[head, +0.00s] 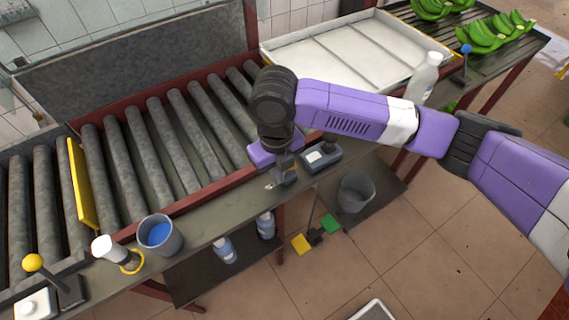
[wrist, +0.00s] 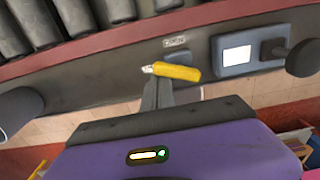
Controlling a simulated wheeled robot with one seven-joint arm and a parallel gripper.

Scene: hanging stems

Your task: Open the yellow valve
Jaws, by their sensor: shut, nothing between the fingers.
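The yellow valve handle (wrist: 178,73) shows in the wrist view as a short yellow lever with a pale metal end at its left. It lies roughly crosswise just beyond my fingertips, at the conveyor's front edge. My gripper (wrist: 158,92) is shut and empty, its fingers pointing at the handle; whether they touch it I cannot tell. In the head view my gripper (head: 283,175) is over the conveyor's front ledge, and my wrist and fingers hide most of the valve there.
A grey box (wrist: 250,54) with a pale screen and dark knob is right of the valve. A bucket with blue contents (head: 160,236) and a white cylinder (head: 104,248) are on the ledge at left. A yellow-knobbed lever (head: 33,262) is at far left. A grey bucket (head: 355,192) sits below.

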